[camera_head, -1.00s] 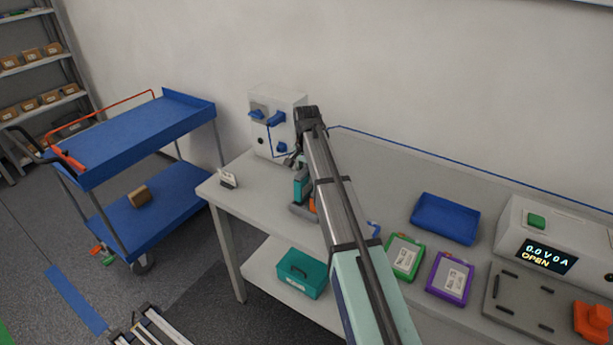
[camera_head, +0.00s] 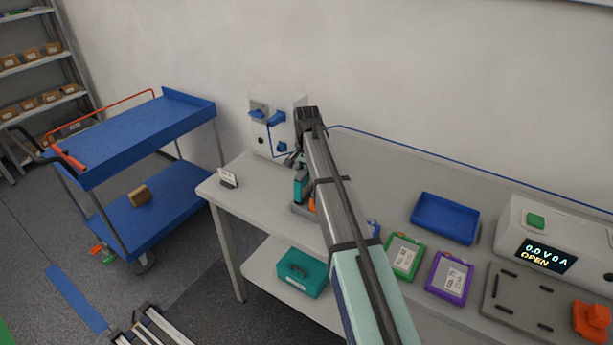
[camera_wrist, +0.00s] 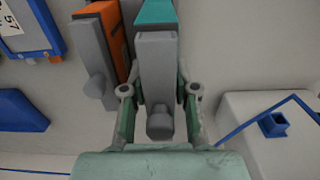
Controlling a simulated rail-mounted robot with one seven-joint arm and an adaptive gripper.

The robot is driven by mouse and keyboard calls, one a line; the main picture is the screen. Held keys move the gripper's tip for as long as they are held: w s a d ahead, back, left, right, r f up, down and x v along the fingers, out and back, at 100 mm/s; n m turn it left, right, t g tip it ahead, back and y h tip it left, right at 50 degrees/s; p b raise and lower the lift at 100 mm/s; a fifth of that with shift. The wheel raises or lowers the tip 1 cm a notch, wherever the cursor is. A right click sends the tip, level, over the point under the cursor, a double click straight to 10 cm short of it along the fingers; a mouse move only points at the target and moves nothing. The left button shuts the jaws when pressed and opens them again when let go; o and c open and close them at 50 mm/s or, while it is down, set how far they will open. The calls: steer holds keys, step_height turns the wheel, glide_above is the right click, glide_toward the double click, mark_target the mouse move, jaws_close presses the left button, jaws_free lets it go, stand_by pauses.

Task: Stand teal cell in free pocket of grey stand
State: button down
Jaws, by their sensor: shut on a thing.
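The teal cell (camera_head: 299,187) is upright at the left part of the bench, over or in the grey stand (camera_head: 299,210). It also shows in the wrist view, with a teal body (camera_wrist: 158,12) and a grey end carrying a round knob. My gripper (camera_wrist: 159,92) is shut on the grey end, one finger on each side. An orange cell (camera_wrist: 100,35) with a similar grey end stands close beside it. My arm covers much of the stand in the head view, so I cannot tell whether the teal cell's bottom is seated in a pocket.
A white box with blue fittings (camera_head: 290,103) stands behind the stand, near the wall. A small white sign (camera_head: 228,178) is to the left. Green (camera_head: 403,257) and purple (camera_head: 450,277) packs and a blue tray (camera_head: 444,218) lie to the right.

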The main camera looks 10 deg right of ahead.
mark_target(307, 185)
steer(key=shift+f+b, duration=0.65)
steer(key=shift+f, duration=1.35)
stand_by(0.4)
steer(key=c, duration=0.8)
jaws_free()
